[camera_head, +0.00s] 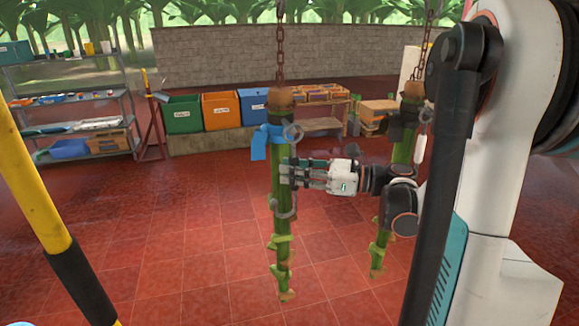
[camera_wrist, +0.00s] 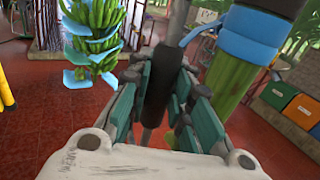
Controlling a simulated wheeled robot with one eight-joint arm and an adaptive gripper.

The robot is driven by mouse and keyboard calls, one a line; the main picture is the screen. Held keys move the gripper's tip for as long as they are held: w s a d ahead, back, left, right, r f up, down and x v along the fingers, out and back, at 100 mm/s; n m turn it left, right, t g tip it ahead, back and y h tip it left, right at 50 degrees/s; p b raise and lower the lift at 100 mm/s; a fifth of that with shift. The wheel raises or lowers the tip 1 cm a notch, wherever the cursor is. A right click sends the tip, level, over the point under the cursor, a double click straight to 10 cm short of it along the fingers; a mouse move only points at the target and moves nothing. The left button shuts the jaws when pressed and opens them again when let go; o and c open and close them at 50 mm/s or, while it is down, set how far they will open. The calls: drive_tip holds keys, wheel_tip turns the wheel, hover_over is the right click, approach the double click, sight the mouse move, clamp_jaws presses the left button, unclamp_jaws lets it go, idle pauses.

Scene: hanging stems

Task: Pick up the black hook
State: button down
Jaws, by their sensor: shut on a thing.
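My gripper (camera_head: 292,171) is shut on the black hook beside the nearer hanging green stem (camera_head: 282,235). In the head view the hook's grey curved end (camera_head: 288,208) shows below my fingers and a grey ring (camera_head: 293,132) shows above them; its middle is mostly hidden by the fingers. In the wrist view the hook's black grip (camera_wrist: 160,78) stands between the teal finger pads of my gripper (camera_wrist: 160,92). The stem, with a blue band (camera_wrist: 252,38), is close on the right there. I cannot tell whether the hook touches the stem.
A second stem (camera_head: 403,150) hangs on a chain behind my arm. A yellow and black pole (camera_head: 42,200) stands at the left. Green, orange and blue bins (camera_head: 220,110) and a shelf (camera_head: 75,100) stand behind. A banana bunch (camera_wrist: 95,45) hangs at left. The red floor is open.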

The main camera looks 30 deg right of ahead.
drive_tip(key=s+a, duration=0.3)
drive_tip(key=s, duration=1)
drive_tip(key=shift+s+a, duration=0.2)
drive_tip(key=shift+a, duration=0.2)
drive_tip(key=shift+r, duration=0.1)
